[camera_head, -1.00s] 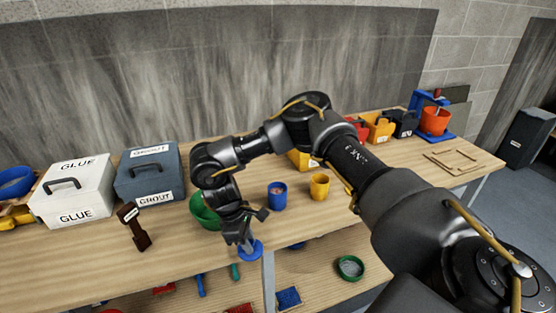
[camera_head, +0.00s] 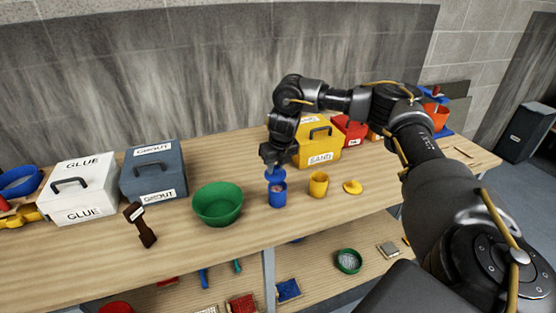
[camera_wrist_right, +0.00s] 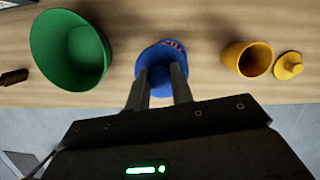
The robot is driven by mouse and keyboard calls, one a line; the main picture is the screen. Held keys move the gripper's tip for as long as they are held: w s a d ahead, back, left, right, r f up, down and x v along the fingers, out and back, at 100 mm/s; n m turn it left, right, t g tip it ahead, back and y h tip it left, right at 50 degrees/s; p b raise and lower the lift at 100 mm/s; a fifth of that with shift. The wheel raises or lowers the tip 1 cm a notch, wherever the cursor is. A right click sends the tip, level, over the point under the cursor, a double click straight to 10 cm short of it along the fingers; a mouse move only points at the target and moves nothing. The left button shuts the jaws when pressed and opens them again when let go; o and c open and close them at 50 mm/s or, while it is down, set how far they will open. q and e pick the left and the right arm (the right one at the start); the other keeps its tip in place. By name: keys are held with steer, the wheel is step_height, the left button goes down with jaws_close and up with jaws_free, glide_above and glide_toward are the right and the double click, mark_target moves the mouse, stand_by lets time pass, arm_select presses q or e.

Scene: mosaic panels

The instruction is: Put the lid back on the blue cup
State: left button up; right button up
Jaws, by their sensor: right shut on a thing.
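The blue cup (camera_head: 277,198) stands upright on the workbench, right of the green bowl. Its open mouth and some of its contents show below the lid. My right gripper (camera_head: 275,168) is shut on the blue lid (camera_head: 276,176) and holds it just above the cup. In the right wrist view the lid (camera_wrist_right: 158,54) sits between the fingers (camera_wrist_right: 160,82) and hides most of the cup. A strip of the cup's reddish contents shows past the lid's far edge, so the two are not fully lined up. My left gripper is not in view.
The green bowl (camera_head: 218,204) stands left of the cup. A yellow cup (camera_head: 318,185) and its yellow lid (camera_head: 352,187) are to the right. A yellow sand box (camera_head: 320,145) is behind. The bench's front edge is close to the cup.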

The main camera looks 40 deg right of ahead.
mark_target(278, 177)
steer(key=shift+w+d+r+n+y, duration=0.2)
steer(key=shift+d+r+n+y, duration=0.15)
steer(key=shift+d+n, duration=0.45)
steer(key=shift+a, duration=0.1)
step_height(278, 177, down, 4)
steer(key=b, duration=0.3)
steer(key=shift+b, duration=0.4)
steer(key=shift+f+b, duration=0.55)
steer(key=shift+f, duration=0.6)
steer(key=shift+r+p, duration=0.1)
steer(key=shift+p, duration=0.2)
steer(key=shift+f+p, duration=0.2)
steer(key=shift+p, duration=0.25)
stand_by(0.8)
